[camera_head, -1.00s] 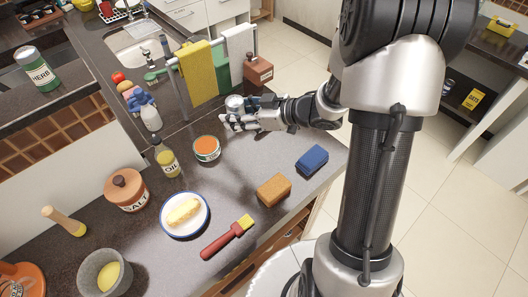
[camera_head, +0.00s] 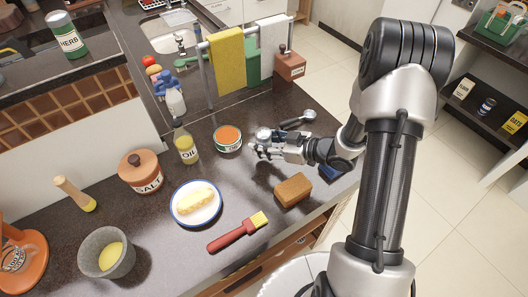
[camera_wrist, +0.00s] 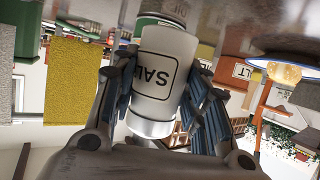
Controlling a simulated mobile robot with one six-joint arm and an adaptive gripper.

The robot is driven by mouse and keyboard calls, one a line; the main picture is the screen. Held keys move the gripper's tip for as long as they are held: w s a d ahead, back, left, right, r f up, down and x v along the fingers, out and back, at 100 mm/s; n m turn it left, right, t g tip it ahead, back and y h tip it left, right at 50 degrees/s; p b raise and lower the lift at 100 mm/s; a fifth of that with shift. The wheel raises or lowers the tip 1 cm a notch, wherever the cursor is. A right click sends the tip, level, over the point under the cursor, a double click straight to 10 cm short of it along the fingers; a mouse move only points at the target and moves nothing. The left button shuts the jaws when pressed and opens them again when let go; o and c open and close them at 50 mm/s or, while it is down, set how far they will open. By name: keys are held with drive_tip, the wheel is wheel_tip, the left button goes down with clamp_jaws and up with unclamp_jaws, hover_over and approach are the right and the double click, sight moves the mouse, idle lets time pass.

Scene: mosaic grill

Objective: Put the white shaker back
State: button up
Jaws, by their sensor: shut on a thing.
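My gripper (camera_head: 262,147) is shut on the white shaker, which shows in the wrist view (camera_wrist: 158,75) between my fingers (camera_wrist: 165,85). It has a white body, a dark-framed label reading "SAL…" and a silver cap. In the head view its silver cap (camera_head: 264,134) points up, and most of its body is hidden by my fingers. It is held just right of the orange-topped can (camera_head: 228,145). I cannot tell whether its base touches the counter.
A metal scoop (camera_head: 298,120) lies behind my gripper. A brown sponge (camera_head: 293,191) and a plate (camera_head: 178,214) with a yellow-topped piece are in front. An oil bottle (camera_head: 186,148) and another white bottle (camera_head: 175,103) stand left. A towel rack (camera_head: 203,75) stands behind.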

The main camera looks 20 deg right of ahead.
drive_tip(key=shift+f+b, duration=0.5)
drive_tip(key=shift+f, duration=1.35)
drive_tip(key=shift+f, duration=0.15)
drive_tip(key=o, duration=1.1)
